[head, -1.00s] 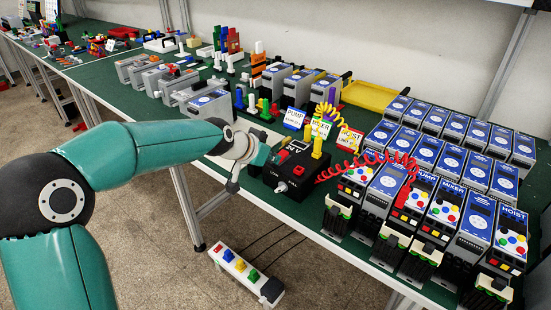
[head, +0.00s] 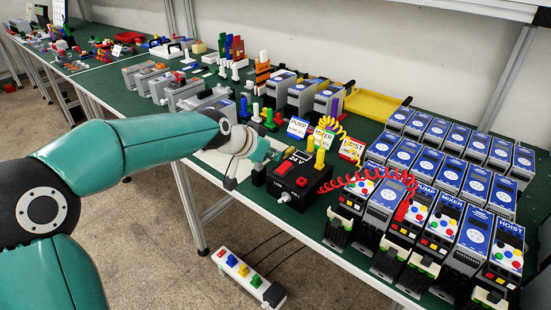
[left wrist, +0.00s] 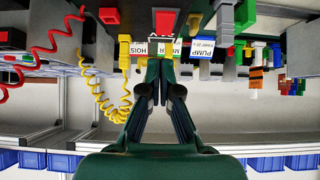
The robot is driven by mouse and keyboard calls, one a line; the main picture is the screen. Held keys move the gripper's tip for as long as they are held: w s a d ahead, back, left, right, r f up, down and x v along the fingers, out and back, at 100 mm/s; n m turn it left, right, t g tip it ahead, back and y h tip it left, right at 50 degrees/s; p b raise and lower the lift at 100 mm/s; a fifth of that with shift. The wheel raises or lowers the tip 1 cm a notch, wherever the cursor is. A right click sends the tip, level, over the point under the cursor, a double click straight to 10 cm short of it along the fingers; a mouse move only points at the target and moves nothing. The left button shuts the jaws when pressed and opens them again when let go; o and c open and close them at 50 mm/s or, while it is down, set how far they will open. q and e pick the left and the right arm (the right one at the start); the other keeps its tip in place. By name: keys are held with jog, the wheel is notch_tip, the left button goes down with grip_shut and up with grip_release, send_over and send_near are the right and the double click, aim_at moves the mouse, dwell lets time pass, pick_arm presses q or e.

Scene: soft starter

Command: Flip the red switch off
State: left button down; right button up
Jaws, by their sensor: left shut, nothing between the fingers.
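The black 24 V box (head: 298,192) sits near the front edge of the green bench. A red rocker switch (head: 284,167) is on its top, with a smaller red part (head: 302,182) beside it and a grey knob (head: 284,198) on the front. My left gripper (head: 268,157) is at the box's left side, close to the red switch; contact cannot be told. In the left wrist view, which is upside down, the shut, empty fingers (left wrist: 160,72) point toward the red switch (left wrist: 165,22). The switch's exact tilt is unclear. My right gripper is not in view.
A coiled red cable (head: 365,181) runs right from the box to several blue-faced drive units (head: 383,203). PUMP, MIXER and HOIST cards (head: 324,139) and yellow plugs (head: 319,159) stand behind the box. A power strip (head: 247,277) is below the bench.

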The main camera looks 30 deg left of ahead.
pick_arm(q)
jog(key=s+f+b+v, duration=0.1)
jog(key=v, duration=0.7)
jog(key=shift+s+r, duration=0.25)
jog(key=shift+a, duration=0.15)
jog(key=s+d+f+g+p, duration=0.1)
jog(key=d+f+g, duration=0.15)
jog(key=f, duration=0.65)
jog(key=s+d+f+g+h+p, duration=0.15)
jog(key=d+f, duration=0.25)
jog(key=f, duration=0.4)
jog(key=s+d+f+g+p, duration=0.1)
jog(key=s+d+f+g, duration=0.15)
jog(key=f, duration=0.65)
jog(key=s+d+f+n+g+p, duration=0.1)
jog(key=s+d+f, duration=0.3)
jog(key=s+f, duration=0.4)
jog(key=s+d+f+n+g, duration=0.1)
jog(key=s+d+f+n, duration=0.2)
jog(key=s+d+f, duration=0.2)
jog(key=shift+s+f+n+p, duration=0.4)
jog(key=shift+s+f, duration=1.05)
jog(key=shift+s, duration=0.8)
jog(key=shift+d, duration=0.1)
